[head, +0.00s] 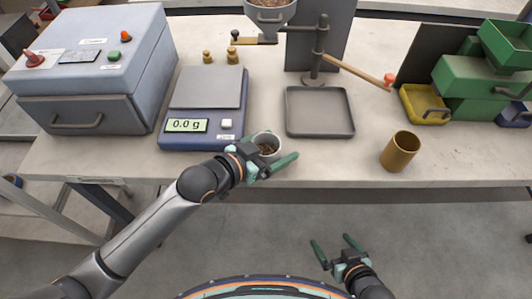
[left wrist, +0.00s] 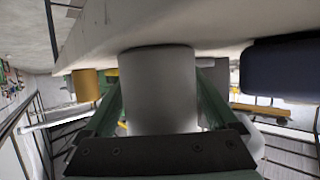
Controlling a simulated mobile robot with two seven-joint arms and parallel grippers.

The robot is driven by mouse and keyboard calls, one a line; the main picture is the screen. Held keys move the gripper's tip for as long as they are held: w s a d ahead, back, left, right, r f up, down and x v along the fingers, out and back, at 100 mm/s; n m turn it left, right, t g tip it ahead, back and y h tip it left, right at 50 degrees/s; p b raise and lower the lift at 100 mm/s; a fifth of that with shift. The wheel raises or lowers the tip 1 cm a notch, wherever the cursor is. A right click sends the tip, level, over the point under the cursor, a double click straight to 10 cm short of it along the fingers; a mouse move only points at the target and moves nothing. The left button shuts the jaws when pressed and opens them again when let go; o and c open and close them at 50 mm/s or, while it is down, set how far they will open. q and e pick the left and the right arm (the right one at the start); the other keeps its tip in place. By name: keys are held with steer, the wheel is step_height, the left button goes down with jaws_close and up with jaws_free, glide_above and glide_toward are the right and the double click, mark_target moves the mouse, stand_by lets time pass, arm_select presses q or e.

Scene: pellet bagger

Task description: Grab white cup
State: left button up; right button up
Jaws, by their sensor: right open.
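The white cup (head: 264,136) stands at the front edge of the table with brown pellets in it. My left gripper (head: 268,154) is at the cup from the front, with one green finger on each side. In the left wrist view the cup (left wrist: 158,88) fills the space between the fingers, and both fingers lie against its sides. The cup looks upright, and I see no clear gap between it and the table. My right gripper (head: 335,244) is open and empty, in front of the table and away from the cup.
A scale (head: 201,127) reading 0.0 g stands left of the cup. A grey tray (head: 320,131) lies behind and right of it. A brass cup (head: 400,152) stands further right, by green bins (head: 478,78). A grey control box (head: 100,60) is at left.

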arm_select(q)
steer(key=c, duration=1.2)
steer(key=shift+o, duration=0.2)
